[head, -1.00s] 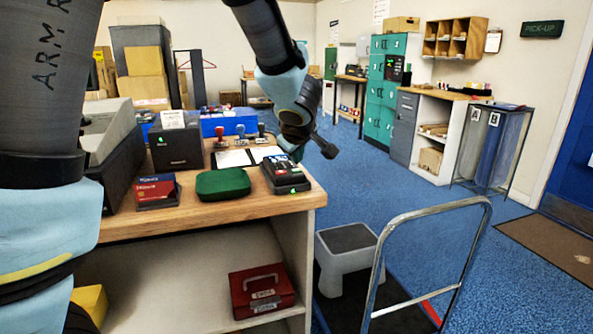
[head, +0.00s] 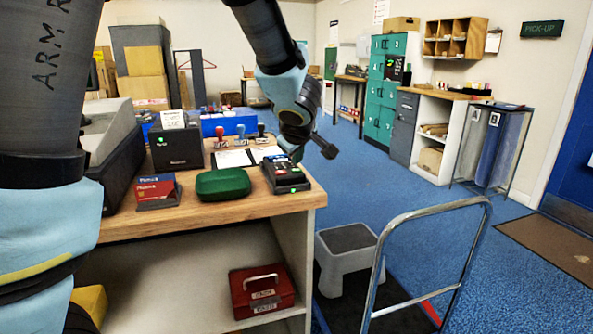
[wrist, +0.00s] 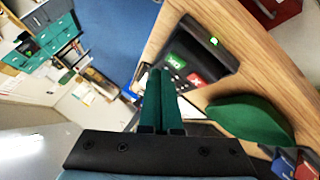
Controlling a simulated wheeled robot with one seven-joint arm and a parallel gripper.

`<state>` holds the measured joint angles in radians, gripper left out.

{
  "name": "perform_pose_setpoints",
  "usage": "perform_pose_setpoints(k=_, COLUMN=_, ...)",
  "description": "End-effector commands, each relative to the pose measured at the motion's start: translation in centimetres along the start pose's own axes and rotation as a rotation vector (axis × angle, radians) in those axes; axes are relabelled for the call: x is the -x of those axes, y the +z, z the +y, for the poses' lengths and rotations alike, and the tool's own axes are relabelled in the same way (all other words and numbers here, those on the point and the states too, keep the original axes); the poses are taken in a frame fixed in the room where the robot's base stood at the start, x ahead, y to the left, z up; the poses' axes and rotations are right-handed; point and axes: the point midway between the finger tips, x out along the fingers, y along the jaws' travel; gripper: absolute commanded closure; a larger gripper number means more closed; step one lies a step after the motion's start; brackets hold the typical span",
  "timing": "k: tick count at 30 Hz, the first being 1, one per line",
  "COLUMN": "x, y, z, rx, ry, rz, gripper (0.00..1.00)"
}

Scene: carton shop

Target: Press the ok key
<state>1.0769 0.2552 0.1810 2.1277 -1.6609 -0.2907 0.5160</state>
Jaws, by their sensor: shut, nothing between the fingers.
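A dark card terminal (head: 284,174) with a small green light stands near the right end of the wooden counter. In the wrist view the terminal (wrist: 222,58) shows a green key (wrist: 175,61), a red key (wrist: 196,80) and small dark keys. The lettering on the green key is too blurred to read surely. My gripper (wrist: 161,75) is shut and empty, its two dark green fingers side by side. In the wrist view its tips appear just beside the green key; I cannot tell whether they touch. In the head view the fingers are mostly hidden by my wrist above the terminal's far end.
A green case (head: 223,184) lies left of the terminal. A clipboard (head: 234,158) and several stamps (head: 240,132) stand behind. A black box (head: 176,148) and a red-and-blue card stack (head: 157,191) are further left. A cart handle (head: 434,208) and grey step stool (head: 347,240) stand right of the counter.

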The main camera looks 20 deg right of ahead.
Motion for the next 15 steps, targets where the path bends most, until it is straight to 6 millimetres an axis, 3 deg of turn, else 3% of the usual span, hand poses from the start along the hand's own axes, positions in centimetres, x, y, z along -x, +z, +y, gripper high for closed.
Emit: perform_pose_setpoints(k=15, x=-0.58, y=0.43, z=-0.42, rx=-0.001, ry=0.000, rz=0.000, gripper=1.00)
